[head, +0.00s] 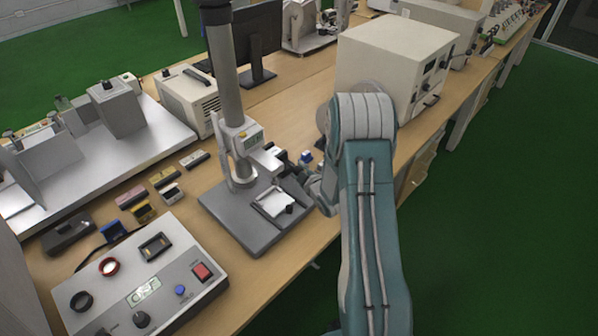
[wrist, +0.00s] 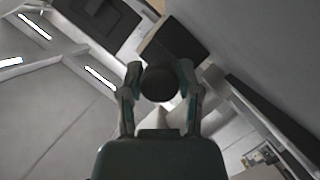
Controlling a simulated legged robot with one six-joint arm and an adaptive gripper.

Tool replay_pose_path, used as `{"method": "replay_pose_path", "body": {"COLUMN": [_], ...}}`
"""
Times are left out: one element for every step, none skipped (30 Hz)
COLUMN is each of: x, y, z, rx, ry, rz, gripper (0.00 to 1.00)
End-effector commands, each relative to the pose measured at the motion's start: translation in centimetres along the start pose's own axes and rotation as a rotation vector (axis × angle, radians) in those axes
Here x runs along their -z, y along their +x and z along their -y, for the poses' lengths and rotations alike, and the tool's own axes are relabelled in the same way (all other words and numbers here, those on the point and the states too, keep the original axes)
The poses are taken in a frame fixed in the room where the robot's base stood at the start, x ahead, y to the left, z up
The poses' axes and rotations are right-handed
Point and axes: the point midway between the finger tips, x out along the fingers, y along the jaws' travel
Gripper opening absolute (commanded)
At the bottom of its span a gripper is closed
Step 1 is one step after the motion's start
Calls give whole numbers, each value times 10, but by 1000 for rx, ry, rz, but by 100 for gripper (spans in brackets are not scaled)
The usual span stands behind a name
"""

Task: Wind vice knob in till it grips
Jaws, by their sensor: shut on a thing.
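In the wrist view a dark round knob (wrist: 160,83) sits between the two fingertips of my gripper (wrist: 159,80), which is shut on it. A dark block-shaped part (wrist: 176,48) is right behind the knob. In the head view my gripper (head: 298,172) reaches in from the right, beside the grey test stand (head: 228,90) and its gauge (head: 246,139). The held knob cannot be made out there. A pale plate-like fixture (head: 272,202) with a small black knob (head: 290,209) is on the stand's base below. Whether the vice jaws touch anything cannot be told.
A control box (head: 140,285) with knobs and a red switch stands at front left. Several small coloured blocks (head: 142,212) lie left of the stand. A large beige instrument (head: 390,60) stands behind my arm. A monitor (head: 258,38) is behind the stand. The bench edge runs below my arm.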

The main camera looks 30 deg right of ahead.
Motion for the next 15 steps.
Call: {"method": "replay_pose_path", "body": {"x": [0, 0, 0, 0, 0, 0, -1, 0, 0, 0, 0, 0, 0, 0, -1], "y": [0, 0, 0, 0, 0, 0, 0, 0, 0, 0, 0, 0, 0, 0, 0], "z": [1, 1, 1, 1, 1, 1, 1, 1, 1, 1, 0, 1, 1, 1, 1], "rx": [11, 17, 25, 32, 39, 52, 60, 69, 83, 94, 105, 121, 133, 144, 159], "ry": [15, 28, 46, 61, 79, 104, 125, 147, 177, 200, 226, 260, 285, 312, 346], "rz": [2, 2, 3, 3, 4, 5, 6, 6, 8, 8, 8, 10, 11, 12, 13], "gripper": [0, 0, 0, 0, 0, 0, 0, 0, 0, 0, 0, 0, 0, 0, 0]}}
